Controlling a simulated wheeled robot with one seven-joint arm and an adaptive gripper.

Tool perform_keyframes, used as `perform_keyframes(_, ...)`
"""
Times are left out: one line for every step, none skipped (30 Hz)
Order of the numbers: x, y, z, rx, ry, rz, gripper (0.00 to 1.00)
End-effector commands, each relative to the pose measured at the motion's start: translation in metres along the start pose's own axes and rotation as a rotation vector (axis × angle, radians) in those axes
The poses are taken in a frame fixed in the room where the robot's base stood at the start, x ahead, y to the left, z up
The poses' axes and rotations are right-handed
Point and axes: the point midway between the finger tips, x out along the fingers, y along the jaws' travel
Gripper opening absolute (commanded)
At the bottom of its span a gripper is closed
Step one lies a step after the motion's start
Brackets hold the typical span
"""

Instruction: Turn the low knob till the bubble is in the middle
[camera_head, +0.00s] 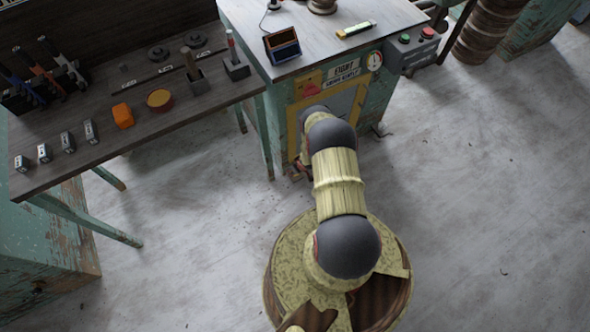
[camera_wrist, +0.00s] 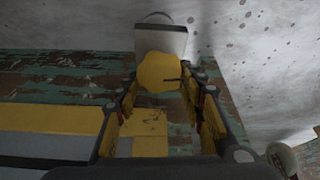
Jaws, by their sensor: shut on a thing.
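A lobed yellow knob (camera_wrist: 158,70) shows in the wrist view, below a pale block (camera_wrist: 161,38). My gripper (camera_wrist: 160,88) has its fingers on either side of the knob and is shut on it. In the head view my gripper is mostly hidden behind my arm, low by the front of the teal bench, and the low knob cannot be seen. A yellow level (camera_head: 356,29) lies on the grey benchtop (camera_head: 318,50). Its bubble is too small to make out.
A dark side table (camera_head: 65,165) with tools and small blocks is at left. The floor at right is clear.

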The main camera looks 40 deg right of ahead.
Motion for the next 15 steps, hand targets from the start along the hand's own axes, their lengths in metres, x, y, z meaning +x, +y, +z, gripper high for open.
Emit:
perform_keyframes(-0.0006, -0.0012, -0.0005, 0.039, 0.000, 0.015, 0.14)
perform_keyframes(-0.0005, -0.0013, -0.0004, 0.062, 0.000, 0.025, 0.14)
perform_keyframes(-0.0003, -0.0016, -0.0002, 0.095, 0.000, 0.039, 0.14)
perform_keyframes(-0.0003, -0.0016, -0.0003, 0.118, 0.000, 0.049, 0.14)
perform_keyframes(-0.0003, -0.0016, -0.0001, 0.143, -0.001, 0.059, 0.14)
perform_keyframes(-0.0003, -0.0011, -0.0007, 0.175, 0.000, 0.072, 0.14)
perform_keyframes(-0.0002, -0.0010, -0.0007, 0.198, 0.000, 0.082, 0.14)
perform_keyframes(0.0000, -0.0016, -0.0001, 0.221, -0.001, 0.091, 0.14)
perform_keyframes(0.0002, -0.0017, -0.0002, 0.251, -0.001, 0.104, 0.14)
perform_keyframes(0.0004, -0.0016, -0.0005, 0.275, 0.000, 0.113, 0.14)
perform_keyframes(0.0005, -0.0014, -0.0002, 0.298, 0.000, 0.123, 0.14)
perform_keyframes(0.0005, -0.0014, -0.0001, 0.329, 0.000, 0.136, 0.14)
perform_keyframes(0.0006, -0.0014, -0.0004, 0.351, 0.000, 0.145, 0.14)
perform_keyframes(0.0006, -0.0015, -0.0008, 0.373, 0.001, 0.154, 0.14)
perform_keyframes(0.0007, -0.0014, -0.0009, 0.401, 0.001, 0.166, 0.14)
